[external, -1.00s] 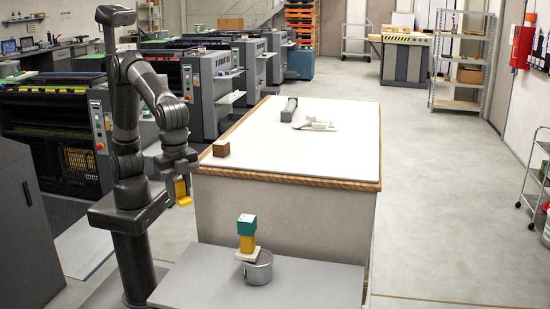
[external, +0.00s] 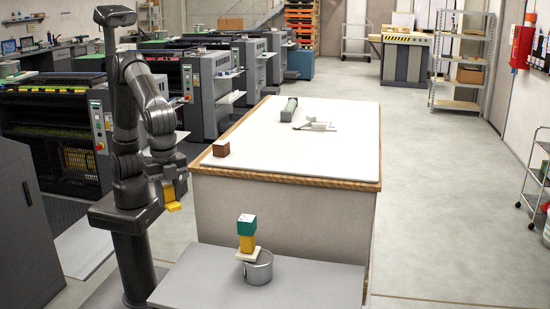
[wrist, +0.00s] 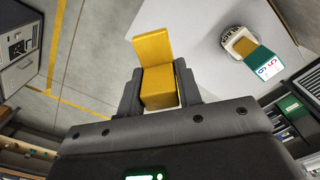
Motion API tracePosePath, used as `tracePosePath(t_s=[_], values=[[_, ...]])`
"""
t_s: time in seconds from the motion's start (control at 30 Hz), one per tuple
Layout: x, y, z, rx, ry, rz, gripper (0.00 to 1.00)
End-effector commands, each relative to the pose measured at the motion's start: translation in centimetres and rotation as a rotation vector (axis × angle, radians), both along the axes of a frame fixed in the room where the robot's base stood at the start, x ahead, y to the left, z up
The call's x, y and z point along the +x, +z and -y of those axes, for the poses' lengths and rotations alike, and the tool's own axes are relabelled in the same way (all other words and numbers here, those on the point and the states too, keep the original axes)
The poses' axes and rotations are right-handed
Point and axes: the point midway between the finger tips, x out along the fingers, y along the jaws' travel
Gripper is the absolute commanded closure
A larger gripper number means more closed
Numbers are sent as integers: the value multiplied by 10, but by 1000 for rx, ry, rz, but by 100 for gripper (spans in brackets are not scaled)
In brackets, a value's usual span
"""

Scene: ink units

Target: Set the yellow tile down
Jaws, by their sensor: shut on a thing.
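My gripper (external: 170,188) is shut on a yellow tile (external: 174,206) and holds it in the air, left of the low grey table (external: 200,290). In the wrist view the yellow tile (wrist: 154,46) sticks out from between the jaws of my gripper (wrist: 160,92), with a yellow block-like part (wrist: 158,88) right at the jaws. I cannot tell whether the two yellow parts are one piece. The tile is clear of the grey table's near-left edge.
On the grey table stands a metal pot (external: 259,270). A stack of a green block (external: 246,224), a yellow block (external: 247,244) and a pale slab (external: 246,255) shows at its rim. A white-topped counter (external: 300,160) bears a brown-and-white block (external: 221,148). The grey table's left part is bare.

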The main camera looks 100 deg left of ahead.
Motion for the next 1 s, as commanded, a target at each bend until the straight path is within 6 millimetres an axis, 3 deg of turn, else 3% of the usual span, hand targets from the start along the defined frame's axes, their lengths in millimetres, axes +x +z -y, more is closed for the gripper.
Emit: tracePosePath(t_s=[0.17,0.27,0.6,0.7,0.87,1.0], values=[[0,-2,1,0,6,-1,98],[2,-15,5,0,54,-8,98],[11,-117,30,3,496,-19,98],[13,-138,34,3,601,-12,98],[18,-157,34,3,691,-1,98],[38,-172,23,3,708,0,98]])
